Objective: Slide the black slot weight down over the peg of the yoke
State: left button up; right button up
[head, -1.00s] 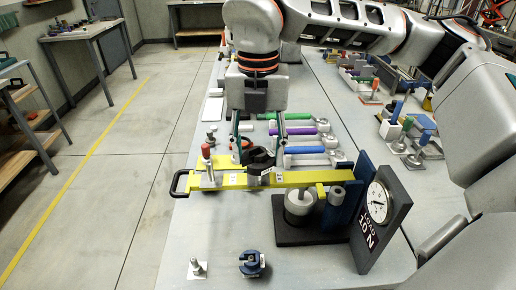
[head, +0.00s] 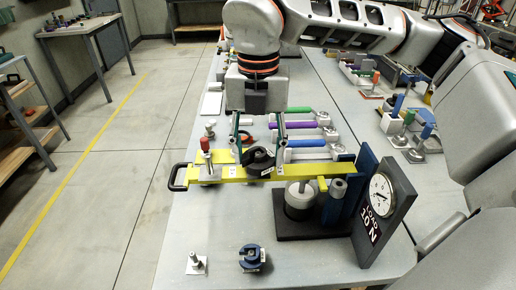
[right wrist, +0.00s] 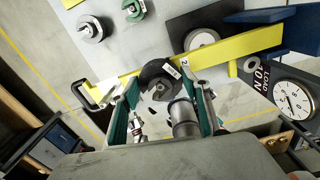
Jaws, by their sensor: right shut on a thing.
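My right gripper (head: 259,160) is shut on the black slot weight (head: 257,155), with one finger on each side. The weight is at the middle of the yellow yoke bar (head: 230,173). In the right wrist view the dark weight (right wrist: 157,76), with a white label, sits between the green fingers of the gripper (right wrist: 162,88), and the yellow bar (right wrist: 216,54) runs past it. A grey metal cylinder (right wrist: 184,118) shows close beside the weight. The peg is largely hidden by weight and fingers; I cannot tell how far the weight is on it. My left gripper is not in view.
A dial gauge (head: 381,196) marked 10 N and a grey cylinder (head: 300,199) on a black base stand at the right. A blue slotted weight (head: 250,257) and a small metal post (head: 195,264) are in front. Coloured-handled tools (head: 301,126) lie behind.

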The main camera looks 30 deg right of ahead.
jog(key=shift+f+b, duration=0.45)
jog(key=shift+f, duration=0.4)
jog(key=o, duration=1.6)
notch_tip(320, 180, up, 12)
